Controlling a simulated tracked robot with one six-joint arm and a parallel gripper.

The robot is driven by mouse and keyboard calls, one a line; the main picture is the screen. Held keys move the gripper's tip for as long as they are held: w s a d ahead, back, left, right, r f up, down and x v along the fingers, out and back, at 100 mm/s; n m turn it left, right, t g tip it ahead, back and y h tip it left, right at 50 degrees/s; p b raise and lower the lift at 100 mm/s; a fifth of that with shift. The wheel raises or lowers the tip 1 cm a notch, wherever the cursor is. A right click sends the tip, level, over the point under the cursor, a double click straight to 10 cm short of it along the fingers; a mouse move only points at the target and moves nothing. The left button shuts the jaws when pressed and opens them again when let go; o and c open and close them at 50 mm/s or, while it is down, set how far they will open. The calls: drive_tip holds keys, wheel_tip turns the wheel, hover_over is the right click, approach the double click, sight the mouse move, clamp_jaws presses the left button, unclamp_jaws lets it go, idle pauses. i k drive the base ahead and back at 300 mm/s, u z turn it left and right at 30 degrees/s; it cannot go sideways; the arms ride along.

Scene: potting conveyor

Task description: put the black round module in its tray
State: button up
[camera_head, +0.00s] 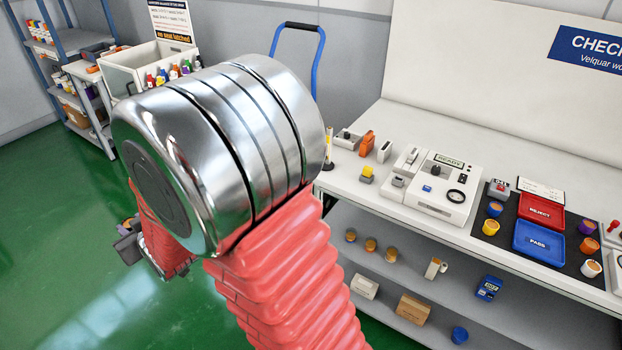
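No loose black round module can be made out for sure. A dark ring (456,195) and a small black knob (435,170) show on the white tester (445,205) on the bench. A red tray marked REJECT (541,211) and a blue tray marked PASS (538,241) lie on a black mat at the right; both look empty. My gripper (130,246) seems to be the dark grey part at the left, far from the bench. My own arm hides most of it, so its fingers and anything in them cannot be seen.
Several round coloured modules (491,227) stand beside the trays. The white bench (390,195) carries small blocks and devices; its lower shelf (410,270) holds boxes and modules. A white bin with bottles (150,60) and a shelf rack (60,60) stand back left. Green floor (60,210) is clear.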

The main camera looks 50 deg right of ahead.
sight(538, 243)
drive_tip(key=u, duration=0.75)
drive_tip(key=k, duration=1.5)
drive_tip(key=z, duration=0.3)
